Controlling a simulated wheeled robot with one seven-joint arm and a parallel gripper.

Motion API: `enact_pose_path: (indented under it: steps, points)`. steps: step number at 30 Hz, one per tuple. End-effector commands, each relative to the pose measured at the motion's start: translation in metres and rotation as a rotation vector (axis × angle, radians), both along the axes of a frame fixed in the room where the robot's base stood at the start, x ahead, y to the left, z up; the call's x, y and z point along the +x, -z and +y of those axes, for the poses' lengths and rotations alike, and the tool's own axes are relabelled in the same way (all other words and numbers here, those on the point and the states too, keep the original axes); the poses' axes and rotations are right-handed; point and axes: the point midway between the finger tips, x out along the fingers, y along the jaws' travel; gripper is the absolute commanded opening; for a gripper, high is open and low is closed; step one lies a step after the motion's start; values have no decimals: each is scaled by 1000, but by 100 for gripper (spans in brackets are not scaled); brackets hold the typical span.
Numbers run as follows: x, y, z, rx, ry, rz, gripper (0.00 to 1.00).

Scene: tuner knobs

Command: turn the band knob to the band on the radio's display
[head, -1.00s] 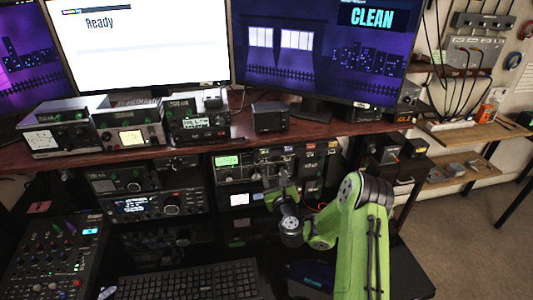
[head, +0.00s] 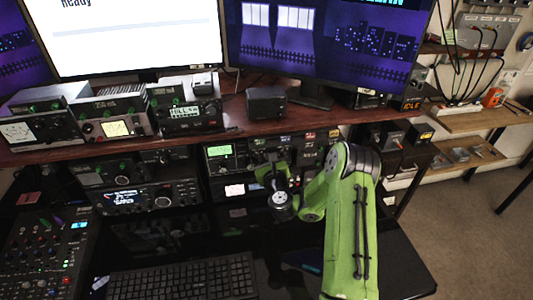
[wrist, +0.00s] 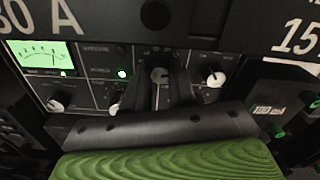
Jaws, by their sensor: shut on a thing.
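My gripper (wrist: 160,88) is at the dark front panel of the radio (head: 209,168), its two dark fingers closed on either side of a small round knob (wrist: 160,74). I take this for the band knob; the marks around it are too small to read. The fingers hide part of its sides. In the head view my gripper (head: 273,163) reaches this panel and hides the knob. The radio's lit green display (wrist: 40,54) shows a needle scale in the wrist view, and also in the head view (head: 219,151). I cannot read a band name on it.
Another knob (wrist: 215,78) sits just right of the fingers, and one more (wrist: 58,103) is at lower left. An overhanging labelled panel (wrist: 95,22) crosses the wrist view's top. More radios (head: 155,196) stand to the left. A keyboard (head: 185,278) lies in front.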

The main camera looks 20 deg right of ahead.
Motion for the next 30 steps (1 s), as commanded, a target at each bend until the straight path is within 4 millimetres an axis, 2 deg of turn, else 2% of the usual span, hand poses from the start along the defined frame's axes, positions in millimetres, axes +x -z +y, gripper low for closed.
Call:
enact_pose_path:
  steps: [8, 14, 30]
  points:
    - [0, 0, 0, -15, 0, 3, 0]
    - [0, 0, 0, -87, 0, 18, 0]
    - [0, 1, 2, -548, -1, 111, 0]
